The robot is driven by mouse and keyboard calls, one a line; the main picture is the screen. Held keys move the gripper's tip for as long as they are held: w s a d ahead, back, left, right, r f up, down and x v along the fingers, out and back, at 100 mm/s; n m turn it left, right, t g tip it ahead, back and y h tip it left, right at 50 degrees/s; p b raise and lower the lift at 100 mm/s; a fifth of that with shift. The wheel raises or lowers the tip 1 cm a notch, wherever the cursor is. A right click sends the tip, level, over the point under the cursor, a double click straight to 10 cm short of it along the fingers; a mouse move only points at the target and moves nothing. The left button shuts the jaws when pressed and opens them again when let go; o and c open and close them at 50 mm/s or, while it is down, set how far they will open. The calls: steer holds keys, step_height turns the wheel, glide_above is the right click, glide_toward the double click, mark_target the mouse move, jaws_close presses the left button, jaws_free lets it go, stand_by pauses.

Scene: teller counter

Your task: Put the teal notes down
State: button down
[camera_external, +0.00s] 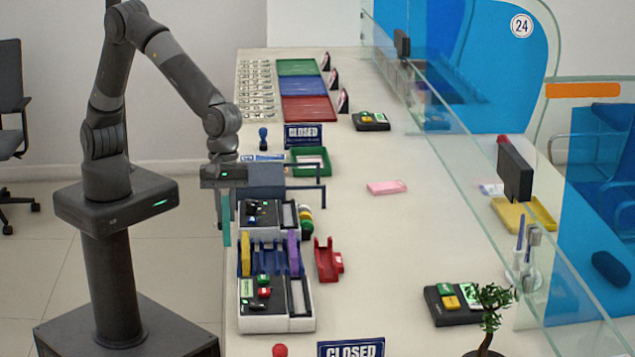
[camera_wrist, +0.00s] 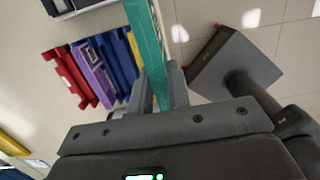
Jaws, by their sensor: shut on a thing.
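My gripper (camera_external: 224,192) is shut on the teal notes (camera_external: 226,230), a thin strip hanging upright below the fingers at the counter's left edge. The teal notes (camera_wrist: 146,35) also show in the wrist view, between the fingers of my gripper (camera_wrist: 160,90). To their right on the counter is a blue slotted rack (camera_external: 268,262), with a yellow bundle (camera_external: 245,254) at its left end and a purple bundle (camera_external: 293,253) at its right. In the wrist view the blue rack (camera_wrist: 118,62) lies left of the notes, apart from them. Blue slots between the bundles look empty.
A red holder (camera_external: 325,260) stands right of the rack. Black-and-white trays with small items lie behind (camera_external: 259,216) and in front (camera_external: 262,318) of it. A glass screen (camera_external: 470,160) runs along the right. The counter's middle is mostly clear, with a pink bundle (camera_external: 387,187).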

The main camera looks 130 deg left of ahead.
steer(key=w+a+n, duration=0.2)
steer(key=w+a, duration=0.2)
steer(key=a, duration=0.5)
steer(key=w+a+n, duration=0.2)
steer(key=w+a, duration=0.2)
steer(key=a, duration=0.5)
steer(key=w+a+n, duration=0.2)
steer(key=w+a, duration=0.1)
steer(key=a, duration=0.7)
steer(key=a+n+y, duration=0.1)
steer(key=a+n, duration=0.2)
steer(key=a, duration=1.3)
steer(key=shift+s+a+f, duration=0.25)
steer(key=shift+a+f, duration=1.6)
steer(key=shift+f, duration=0.05)
steer(key=shift+s+a+f, duration=0.3)
steer(key=shift+a+f, duration=1.55)
steer(key=shift+a, duration=0.05)
steer(key=shift+s+a+f, duration=0.25)
steer(key=shift+a+f, duration=1.6)
steer(key=shift+f, duration=0.05)
steer(key=c, duration=1.4)
jaws_free()
steer(key=shift+f, duration=0.15)
steer(key=shift+o, duration=0.2)
